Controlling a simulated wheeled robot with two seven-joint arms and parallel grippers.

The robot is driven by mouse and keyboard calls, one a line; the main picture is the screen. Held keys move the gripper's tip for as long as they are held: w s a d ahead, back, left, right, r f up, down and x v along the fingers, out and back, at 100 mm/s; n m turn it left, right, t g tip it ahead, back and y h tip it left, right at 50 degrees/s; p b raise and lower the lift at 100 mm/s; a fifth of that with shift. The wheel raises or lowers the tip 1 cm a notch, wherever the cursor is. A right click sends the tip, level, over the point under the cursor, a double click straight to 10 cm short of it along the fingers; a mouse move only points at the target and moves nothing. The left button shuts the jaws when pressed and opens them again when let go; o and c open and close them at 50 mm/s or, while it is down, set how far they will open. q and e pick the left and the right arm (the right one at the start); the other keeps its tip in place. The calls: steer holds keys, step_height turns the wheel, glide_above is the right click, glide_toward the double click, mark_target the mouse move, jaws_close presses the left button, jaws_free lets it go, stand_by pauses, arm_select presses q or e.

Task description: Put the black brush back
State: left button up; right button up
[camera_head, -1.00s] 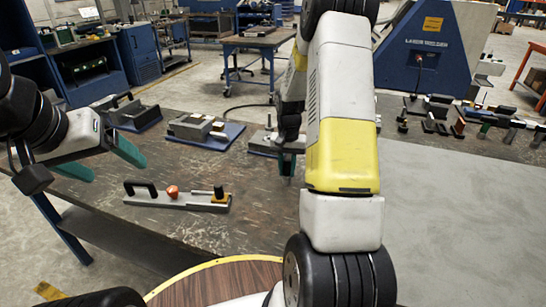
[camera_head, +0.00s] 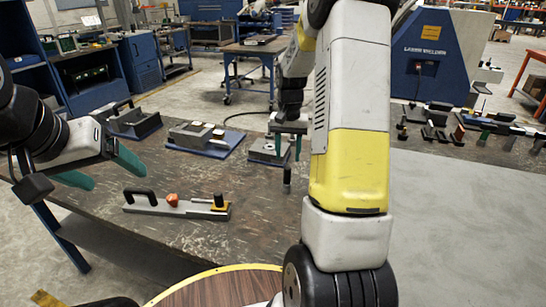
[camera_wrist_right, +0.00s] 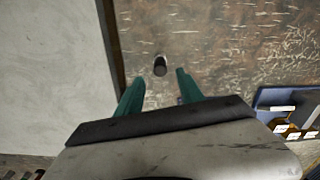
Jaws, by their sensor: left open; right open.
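A small dark upright cylinder, likely the black brush (camera_head: 287,175), stands on the brown worktable below my right gripper. In the right wrist view the black brush (camera_wrist_right: 160,66) shows end-on, beyond and between the fingertips, with clear space on both sides. My right gripper (camera_head: 288,152) is open and empty, a little above it; its green fingers (camera_wrist_right: 158,88) are spread in the wrist view. My left gripper (camera_head: 117,178) is open and empty at the left, over the table's edge.
A grey fixture (camera_head: 176,206) with a black handle, an orange knob and a yellow-topped part lies on the near table. A blue-based block fixture (camera_head: 204,139) and other fixtures stand behind. Several small tools (camera_head: 440,125) stand at the right. The grey surface at right is clear.

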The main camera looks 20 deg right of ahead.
step_height(320, 180, up, 2)
steer(key=s+a+r+n+t+y, duration=0.1)
steer(key=s+a+r+t, duration=0.1)
steer(key=s+a+r, duration=0.4)
steer(key=s+a+r+n+t, duration=0.1)
steer(key=s+a+r+n, duration=0.1)
steer(key=s+r, duration=0.45)
steer(key=s+a+r+n+t, duration=0.1)
steer(key=s+a+r, duration=0.1)
steer(key=s, duration=0.3)
steer(key=s+a+r+n+t+y, duration=0.1)
steer(key=s+a+r+t, duration=0.1)
steer(key=s, duration=0.4)
steer(key=shift+s+a+n, duration=0.15)
steer(key=shift+a+n, duration=0.25)
steer(key=shift+a, duration=0.2)
